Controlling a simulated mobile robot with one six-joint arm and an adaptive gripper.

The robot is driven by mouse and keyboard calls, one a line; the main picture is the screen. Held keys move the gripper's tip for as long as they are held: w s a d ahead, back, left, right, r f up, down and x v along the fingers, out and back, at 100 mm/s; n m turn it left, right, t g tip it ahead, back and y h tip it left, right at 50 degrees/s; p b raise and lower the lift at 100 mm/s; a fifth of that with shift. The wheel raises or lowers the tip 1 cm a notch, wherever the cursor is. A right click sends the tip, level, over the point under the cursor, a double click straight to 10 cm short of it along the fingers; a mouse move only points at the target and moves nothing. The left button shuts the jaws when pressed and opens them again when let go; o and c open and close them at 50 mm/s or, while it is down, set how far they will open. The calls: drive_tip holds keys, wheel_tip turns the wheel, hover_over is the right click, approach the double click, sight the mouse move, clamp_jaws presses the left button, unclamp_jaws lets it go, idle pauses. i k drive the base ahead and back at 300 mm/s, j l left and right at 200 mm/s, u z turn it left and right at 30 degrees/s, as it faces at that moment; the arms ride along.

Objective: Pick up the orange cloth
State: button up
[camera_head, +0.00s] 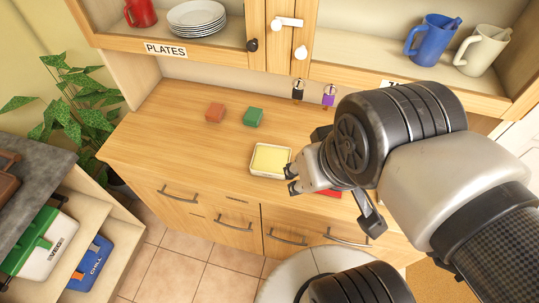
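My arm hides much of the counter's right side.
A white tray (254,171) holding a yellow block (271,158) sits close beside my fingertips. A red item (334,193) shows partly under my gripper. Shelves with plates (197,18) and jugs (432,40) are above the back. The counter's left part is clear.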

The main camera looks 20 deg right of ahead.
sight(214, 112)
drive_tip(key=i+j+z, duration=0.2)
drive_tip(key=j, duration=0.6)
drive_tip(key=i+j+z, duration=0.25)
drive_tip(key=j, duration=0.55)
drive_tip(key=i+j+z, duration=0.2)
drive_tip(key=j, duration=0.65)
drive_tip(key=j+z, duration=0.25)
drive_tip(key=j, duration=0.55)
drive_tip(key=i, duration=0.25)
